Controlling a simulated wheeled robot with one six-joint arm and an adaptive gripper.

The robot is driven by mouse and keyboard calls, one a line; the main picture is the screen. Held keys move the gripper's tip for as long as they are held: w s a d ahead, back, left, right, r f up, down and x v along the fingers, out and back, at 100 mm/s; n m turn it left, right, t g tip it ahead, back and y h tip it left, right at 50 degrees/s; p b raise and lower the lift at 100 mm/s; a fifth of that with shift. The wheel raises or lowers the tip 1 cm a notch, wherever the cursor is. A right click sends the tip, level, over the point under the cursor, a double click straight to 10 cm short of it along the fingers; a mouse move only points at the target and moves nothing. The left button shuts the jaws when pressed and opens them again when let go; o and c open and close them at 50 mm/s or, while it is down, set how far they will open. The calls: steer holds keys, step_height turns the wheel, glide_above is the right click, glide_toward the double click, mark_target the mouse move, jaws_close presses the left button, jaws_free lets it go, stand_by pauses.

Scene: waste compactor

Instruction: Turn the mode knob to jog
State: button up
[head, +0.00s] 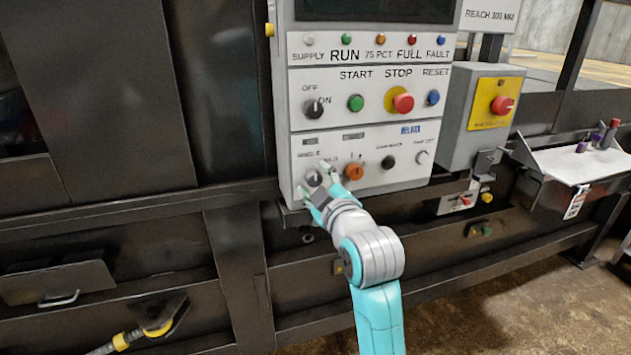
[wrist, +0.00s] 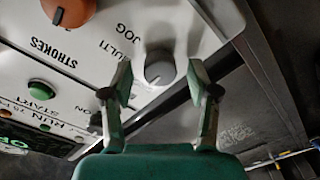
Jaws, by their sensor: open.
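The mode knob (head: 313,177) is a small grey knob at the lower left of the grey control panel. In the wrist view the knob (wrist: 159,66) lies between the fingertips, with the words JOG and MULTI printed to its upper left. A light mark shows near its lower edge; I cannot tell clearly which word it points to. My gripper (head: 317,181) is open at the panel's lower left, one finger on each side of the knob. In the wrist view my gripper (wrist: 160,74) has visible gaps between both fingers and the knob.
An orange knob (head: 354,172) sits just right of the mode knob, with a black button (head: 388,162) beyond it. The green start button (head: 355,103) and red stop button (head: 403,103) are above. A red emergency button (head: 502,105) is on the box to the right.

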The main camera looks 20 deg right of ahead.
steer(key=shift+w, duration=0.25)
jaws_close()
